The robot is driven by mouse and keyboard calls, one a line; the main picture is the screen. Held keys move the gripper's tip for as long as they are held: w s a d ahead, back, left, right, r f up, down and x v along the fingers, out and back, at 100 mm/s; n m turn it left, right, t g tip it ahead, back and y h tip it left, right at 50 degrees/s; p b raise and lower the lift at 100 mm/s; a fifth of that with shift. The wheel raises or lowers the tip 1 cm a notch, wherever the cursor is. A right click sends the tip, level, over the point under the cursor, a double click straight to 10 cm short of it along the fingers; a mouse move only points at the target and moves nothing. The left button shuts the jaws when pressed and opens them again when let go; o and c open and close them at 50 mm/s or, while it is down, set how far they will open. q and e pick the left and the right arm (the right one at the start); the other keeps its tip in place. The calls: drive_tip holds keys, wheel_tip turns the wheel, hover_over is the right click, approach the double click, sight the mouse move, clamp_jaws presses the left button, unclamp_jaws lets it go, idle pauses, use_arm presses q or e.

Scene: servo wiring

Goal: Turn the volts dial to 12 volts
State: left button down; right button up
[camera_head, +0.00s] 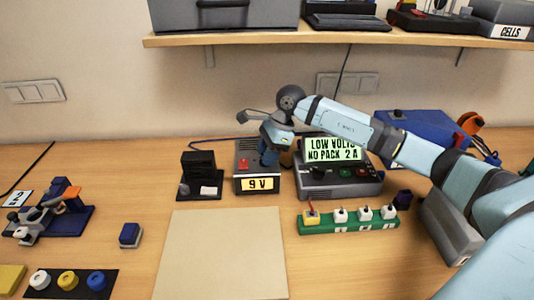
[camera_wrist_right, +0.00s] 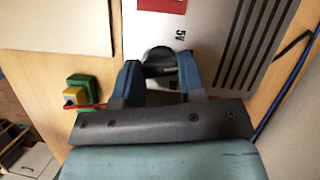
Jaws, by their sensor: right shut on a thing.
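The power supply (camera_head: 239,178) is a small dark-sided box on the table. Its front has a red switch (camera_head: 244,163) and a yellow display (camera_head: 261,184) reading 9 V. My right gripper (camera_head: 268,155) reaches down to the right part of this box. In the right wrist view its blue fingers (camera_wrist_right: 161,78) are shut on the dark volts dial (camera_wrist_right: 160,57), one on each side. A 5V mark is on the light panel (camera_wrist_right: 210,22) beside the dial. The head view hides the dial behind the gripper. My left gripper is not in view.
A grey tester (camera_head: 345,188) reading LOW VOLTS, NO PACK 2 A stands close on the right. A green strip (camera_head: 345,227) with several plugs lies before it. A black stand (camera_head: 198,172) is just left. A bare beige mat (camera_head: 222,255) lies in front; a shelf (camera_head: 330,37) hangs above.

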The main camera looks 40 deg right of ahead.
drive_tip(key=m+t+b, duration=0.1)
drive_tip(key=m, duration=0.2)
drive_tip(key=m+t+h+b, duration=0.1)
drive_tip(key=m, duration=0.2)
drive_tip(key=shift+s+a+m, duration=0.1)
drive_tip(key=shift+s+m, duration=0.05)
drive_tip(key=shift+m, duration=0.15)
idle(0.3)
drive_tip(key=o, duration=0.9)
drive_tip(key=v, duration=1.4)
drive_tip(key=shift+s+a, duration=0.2)
drive_tip(key=shift+a, duration=0.05)
drive_tip(key=shift+f, duration=0.1)
